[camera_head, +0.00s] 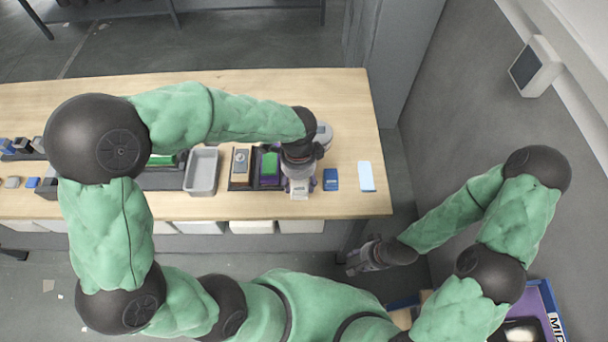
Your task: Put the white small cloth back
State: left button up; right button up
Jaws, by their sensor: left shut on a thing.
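My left gripper (299,188) reaches down over the table near its front edge. It is shut on a small whitish thing (299,196), mostly hidden by the gripper, so I cannot tell surely if it is the white small cloth. A flat, pale bluish-white rectangle (366,177) lies on the table to the right of the gripper, apart from it. My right gripper (357,262) is off the table, lower right, in front of its right corner. I see nothing held in it, and its finger gap is unclear.
The wooden table (350,110) has a clear back half. A blue box (331,180) stands just right of my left gripper. A grey tray (202,171) and dark holders with green items (270,164) lie to its left. A round grey-white object (324,134) is behind it.

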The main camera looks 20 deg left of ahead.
pick_arm(q)
jog(key=w+f, duration=0.2)
jog(key=w+f+b, duration=0.1)
jog(key=w+f, duration=0.3)
jog(key=w, duration=0.1)
jog(key=shift+a+f+b, duration=0.2)
jog(key=shift+a+b, duration=0.15)
jog(key=shift+a, duration=0.05)
jog(key=shift+w+f, duration=0.1)
jog(key=shift+f, duration=0.1)
jog(key=shift+w+f+b, duration=0.2)
jog(key=shift+f+b, duration=0.25)
jog(key=shift+f, duration=1.25)
jog(key=shift+f, duration=0.2)
jog(key=o, duration=1)
jog(key=shift+r, duration=0.1)
notch_tip(320, 180, up, 12)
jog(key=p, duration=0.2)
jog(key=shift+r+p, duration=0.15)
jog(key=shift+p, duration=0.25)
